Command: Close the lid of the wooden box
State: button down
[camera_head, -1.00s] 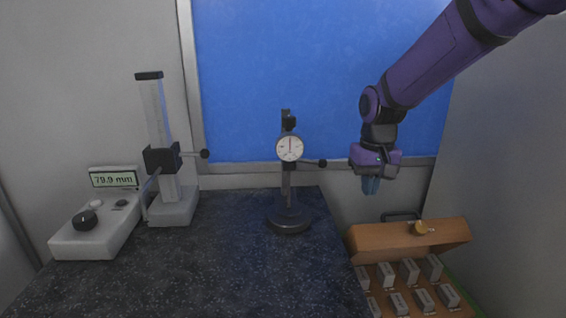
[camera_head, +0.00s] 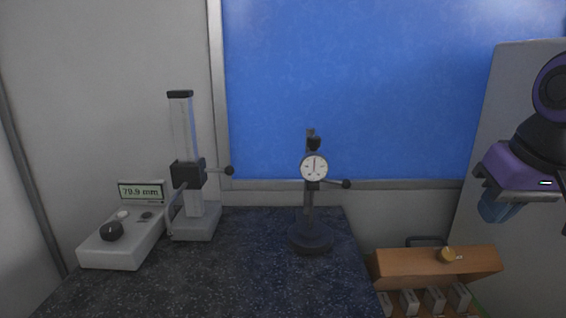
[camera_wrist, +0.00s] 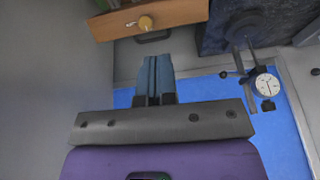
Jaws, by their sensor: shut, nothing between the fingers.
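The wooden box stands at the lower right of the head view. Its orange-brown lid (camera_head: 415,266) is raised at the back, with a round brass latch (camera_head: 448,255) on it. Several grey blocks (camera_head: 434,299) sit in the box, whose front is cut off by the frame's bottom edge. My gripper (camera_head: 493,212) has blue fingers pointing down and is empty. It appears above and to the right of the lid, apart from it. In the wrist view the closed fingers (camera_wrist: 155,62) are together, with the lid (camera_wrist: 185,13) and latch (camera_wrist: 146,23) beyond them.
A dark speckled slab (camera_head: 240,285) lies left of the box. On it stand a dial gauge stand (camera_head: 310,236) and a height gauge (camera_head: 192,195), with a white display unit (camera_head: 115,245) beside them. A blue panel (camera_head: 400,90) and grey walls close off the back and right.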

jog(key=shift+t+h, duration=0.3)
jog(key=shift+t, duration=0.2)
jog(key=s, duration=0.5)
jog(key=shift+s+d, duration=0.3)
jog(key=shift+d, duration=0.05)
jog(key=shift+w+r, duration=0.1)
jog(key=w+r+m+g, duration=0.2)
jog(key=w+m+g, duration=0.2)
jog(key=w+m, duration=0.8)
jog(key=w+f+m+g, duration=0.2)
jog(key=w+f+m, duration=0.1)
jog(key=w, duration=0.6)
jog(key=w+f+m+g, duration=0.2)
jog(key=w+f+m, duration=0.15)
jog(key=w, duration=0.65)
jog(key=s+x, duration=0.2)
jog(key=x, duration=1.1)
jog(key=shift+s+r, duration=0.25)
jog(key=shift+r, duration=0.05)
